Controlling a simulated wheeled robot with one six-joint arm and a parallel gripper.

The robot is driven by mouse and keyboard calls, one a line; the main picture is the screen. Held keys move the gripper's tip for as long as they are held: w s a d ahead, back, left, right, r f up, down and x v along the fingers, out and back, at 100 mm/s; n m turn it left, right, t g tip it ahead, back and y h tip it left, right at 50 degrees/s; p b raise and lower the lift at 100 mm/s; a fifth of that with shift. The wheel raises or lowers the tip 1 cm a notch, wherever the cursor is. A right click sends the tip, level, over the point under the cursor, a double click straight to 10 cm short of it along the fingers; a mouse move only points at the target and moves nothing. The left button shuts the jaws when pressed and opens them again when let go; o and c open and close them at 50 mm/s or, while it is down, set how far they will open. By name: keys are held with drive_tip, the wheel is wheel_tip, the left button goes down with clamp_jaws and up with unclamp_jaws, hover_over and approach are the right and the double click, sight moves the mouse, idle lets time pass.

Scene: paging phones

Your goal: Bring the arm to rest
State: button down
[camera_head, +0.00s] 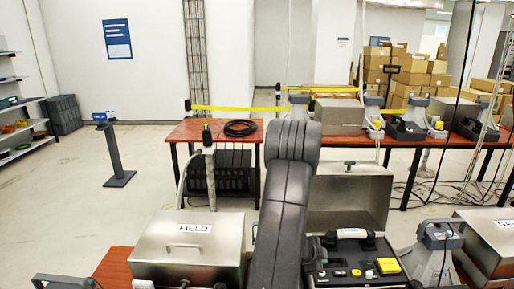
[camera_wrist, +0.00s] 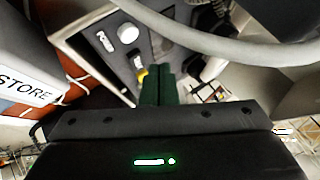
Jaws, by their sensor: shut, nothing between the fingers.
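My arm (camera_head: 282,200) rises through the middle of the head view, bent at a dark joint near the centre, and hides part of the table behind it. My gripper (camera_wrist: 158,78) shows in the wrist view, with its two dark green fingers together and nothing visible between them. The gripper itself cannot be made out in the head view. Past the fingertips in the wrist view is a dark panel (camera_wrist: 118,55) with a white round part and a small yellow part. How far the fingers are from it I cannot tell.
A closed metal case marked FIELD (camera_head: 190,243) is left of my arm. An open metal case (camera_head: 350,200) and a black panel with a yellow block (camera_head: 388,266) are right of it. A pale cable (camera_wrist: 210,42) crosses close above the fingers. Open floor (camera_head: 70,190) lies left.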

drive_tip(key=shift+f+b, duration=0.4)
drive_tip(key=shift+r+b, duration=0.15)
drive_tip(key=shift+b, duration=0.25)
wheel_tip(320, 180, up, 2)
drive_tip(key=shift+p, duration=1.05)
wheel_tip(320, 180, up, 4)
drive_tip(key=p, duration=0.4)
drive_tip(key=shift+p, duration=0.35)
wheel_tip(320, 180, down, 6)
drive_tip(key=b, duration=0.6)
drive_tip(key=shift+r, duration=0.25)
drive_tip(key=shift+r+p, duration=0.1)
drive_tip(key=shift+p, duration=0.65)
